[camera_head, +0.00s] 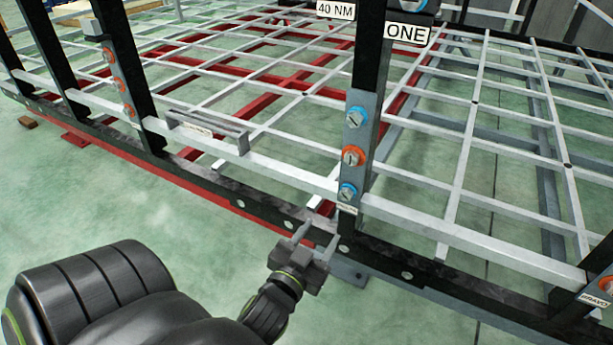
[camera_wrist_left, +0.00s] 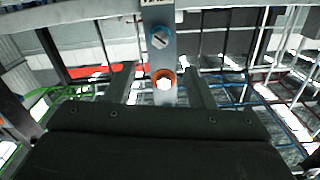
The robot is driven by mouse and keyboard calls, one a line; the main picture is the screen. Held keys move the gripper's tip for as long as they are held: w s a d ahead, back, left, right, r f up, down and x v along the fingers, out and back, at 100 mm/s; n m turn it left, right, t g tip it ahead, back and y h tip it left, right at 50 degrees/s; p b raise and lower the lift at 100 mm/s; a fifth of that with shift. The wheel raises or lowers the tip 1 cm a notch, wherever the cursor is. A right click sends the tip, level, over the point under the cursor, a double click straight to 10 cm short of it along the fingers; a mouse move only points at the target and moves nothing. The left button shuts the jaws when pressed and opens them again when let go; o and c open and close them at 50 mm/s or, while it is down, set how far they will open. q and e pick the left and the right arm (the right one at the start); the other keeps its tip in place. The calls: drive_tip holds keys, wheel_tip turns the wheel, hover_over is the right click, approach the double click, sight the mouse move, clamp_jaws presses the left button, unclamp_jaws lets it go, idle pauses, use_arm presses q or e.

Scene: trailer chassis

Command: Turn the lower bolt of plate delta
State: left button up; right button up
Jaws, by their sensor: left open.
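A grey plate (camera_head: 361,138) on a black post carries a blue bolt at the top, an orange bolt (camera_head: 352,155) in the middle and a blue lower bolt (camera_head: 347,192). A small label under the lower bolt is too small to read, so I cannot tell whether this is plate delta. My left gripper (camera_head: 318,234) is open and empty, below and left of the lower bolt, apart from it. In the left wrist view, an orange bolt (camera_wrist_left: 164,82) appears between the open fingers, with a blue bolt (camera_wrist_left: 159,38) above it. My right gripper is not in view.
The chassis's black side rail (camera_head: 262,200) and pale lattice (camera_head: 470,150) surround the post. Another bolted plate (camera_head: 118,84) is at the left, and one labelled BRAVO (camera_head: 594,299) at the right edge. A grey bracket (camera_head: 208,131) lies on the rail. Green floor (camera_head: 130,200) is open in front.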

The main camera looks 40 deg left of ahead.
use_arm(q)
drive_tip(key=shift+p+v, duration=0.8)
drive_tip(key=shift+v, duration=1.55)
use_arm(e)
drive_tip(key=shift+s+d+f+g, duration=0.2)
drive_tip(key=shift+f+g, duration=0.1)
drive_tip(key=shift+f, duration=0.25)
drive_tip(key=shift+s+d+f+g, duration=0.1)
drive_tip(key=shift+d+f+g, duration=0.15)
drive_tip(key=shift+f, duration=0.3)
